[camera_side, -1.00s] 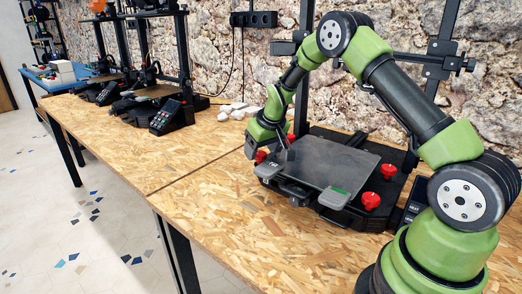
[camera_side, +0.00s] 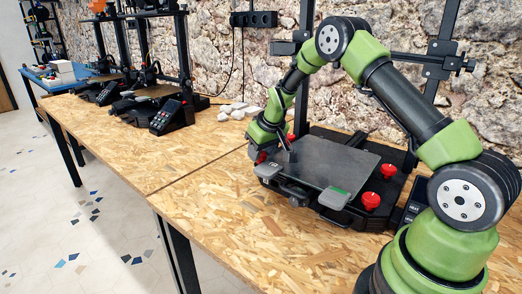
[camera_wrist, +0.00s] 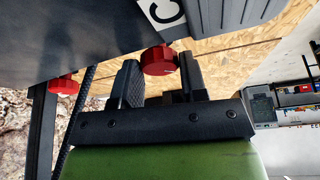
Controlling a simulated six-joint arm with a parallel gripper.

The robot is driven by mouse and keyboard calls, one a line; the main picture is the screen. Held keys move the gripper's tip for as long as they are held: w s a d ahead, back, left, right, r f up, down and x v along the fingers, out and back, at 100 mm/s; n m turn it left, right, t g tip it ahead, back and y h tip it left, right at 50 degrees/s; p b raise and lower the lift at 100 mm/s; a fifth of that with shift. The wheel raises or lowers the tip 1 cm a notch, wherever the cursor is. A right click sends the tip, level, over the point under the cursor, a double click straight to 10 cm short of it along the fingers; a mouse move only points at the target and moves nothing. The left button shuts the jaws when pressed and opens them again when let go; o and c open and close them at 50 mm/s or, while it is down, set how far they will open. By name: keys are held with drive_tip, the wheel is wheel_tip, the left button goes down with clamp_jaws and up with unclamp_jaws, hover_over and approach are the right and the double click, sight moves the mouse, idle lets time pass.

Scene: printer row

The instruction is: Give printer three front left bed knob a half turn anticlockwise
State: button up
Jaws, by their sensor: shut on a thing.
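The nearest printer has a dark grey bed (camera_side: 325,163) with red knobs at its corners. My gripper (camera_side: 262,154) is at the bed's left corner in the side view, low beside its edge. The red knob there (camera_side: 261,157) is mostly hidden by my gripper. In the wrist view, this red knob (camera_wrist: 158,61) sits between the two dark fingers of my gripper (camera_wrist: 160,72), under the bed corner with a white "C" label (camera_wrist: 167,12). My gripper is shut on it.
Other red knobs stand at the bed's right side (camera_side: 371,200) and right rear (camera_side: 388,170). Another red knob (camera_wrist: 63,84) shows at left in the wrist view. Grey clips (camera_side: 334,198) sit on the bed's front edge. The wooden bench (camera_side: 215,220) is clear in front.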

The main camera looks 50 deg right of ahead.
drive_tip(key=n+y, duration=0.1)
drive_tip(key=n, duration=0.2)
drive_tip(key=n+y, duration=0.1)
drive_tip(key=n, duration=0.2)
drive_tip(key=shift+d+n+y, duration=0.15)
drive_tip(key=shift+n+y, duration=0.15)
idle(0.3)
drive_tip(key=o, duration=0.9)
